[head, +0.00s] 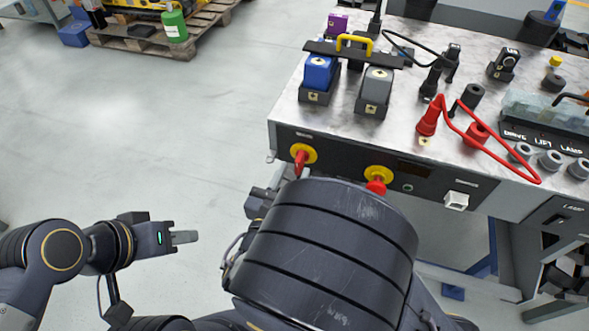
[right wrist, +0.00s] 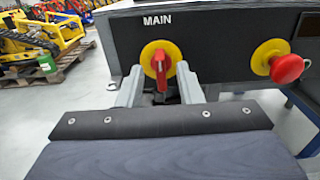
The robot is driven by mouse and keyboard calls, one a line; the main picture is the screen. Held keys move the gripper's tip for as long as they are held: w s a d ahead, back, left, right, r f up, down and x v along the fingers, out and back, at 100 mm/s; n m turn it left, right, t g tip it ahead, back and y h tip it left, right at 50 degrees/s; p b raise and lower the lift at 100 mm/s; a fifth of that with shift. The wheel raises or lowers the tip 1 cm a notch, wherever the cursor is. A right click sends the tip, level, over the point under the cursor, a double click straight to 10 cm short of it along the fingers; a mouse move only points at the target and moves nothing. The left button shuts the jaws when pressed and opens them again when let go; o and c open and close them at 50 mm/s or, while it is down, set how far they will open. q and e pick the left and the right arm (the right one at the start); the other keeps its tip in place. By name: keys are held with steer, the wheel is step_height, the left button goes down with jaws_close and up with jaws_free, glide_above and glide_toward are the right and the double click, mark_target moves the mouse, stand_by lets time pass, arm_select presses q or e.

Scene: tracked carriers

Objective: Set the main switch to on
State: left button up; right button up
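The main switch (right wrist: 162,64) is a red rotary handle on a round yellow plate under the label MAIN in the right wrist view. Its handle stands roughly upright. It also shows in the head view (head: 301,158) on the bench's front panel. My right gripper (right wrist: 160,84) is open, one finger at each side of the handle's lower end; I cannot tell whether either touches it. In the head view my right arm mostly hides this gripper. My left gripper (head: 184,238) is over the floor, away from the bench; its finger gap cannot be made out.
A red mushroom button (right wrist: 288,68) on a yellow plate sits right of the switch. The bench top (head: 315,117) carries blue and grey blocks, a yellow handle and red and black leads. A pallet (head: 150,40) stands far left. The floor between is clear.

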steer(key=shift+x, duration=1.15)
steer(key=shift+c, duration=0.2)
jaws_close()
